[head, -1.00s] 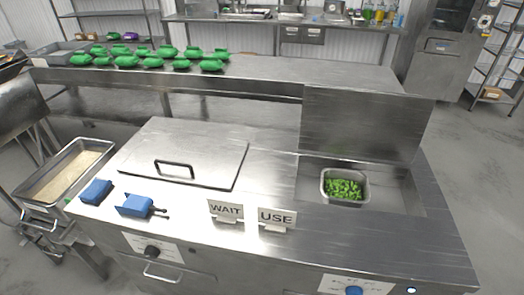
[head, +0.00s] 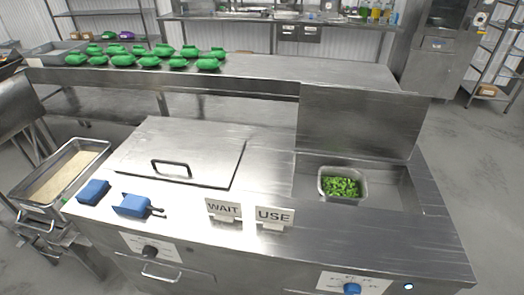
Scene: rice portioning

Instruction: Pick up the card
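Two cards stand upright in small holders near the front edge of the steel counter in the head view. The left one is the WAIT card (head: 223,207) and the right one is the USE card (head: 274,215). They stand side by side with a small gap between them. Neither of my grippers is in view, and nothing touches the cards.
A blue scoop (head: 133,205) and a blue block-like item (head: 93,191) lie left of the cards. Behind is a closed lid (head: 205,155) with a black handle. A pan of green pieces (head: 342,184) sits in the open well at right. Bare counter surrounds the cards.

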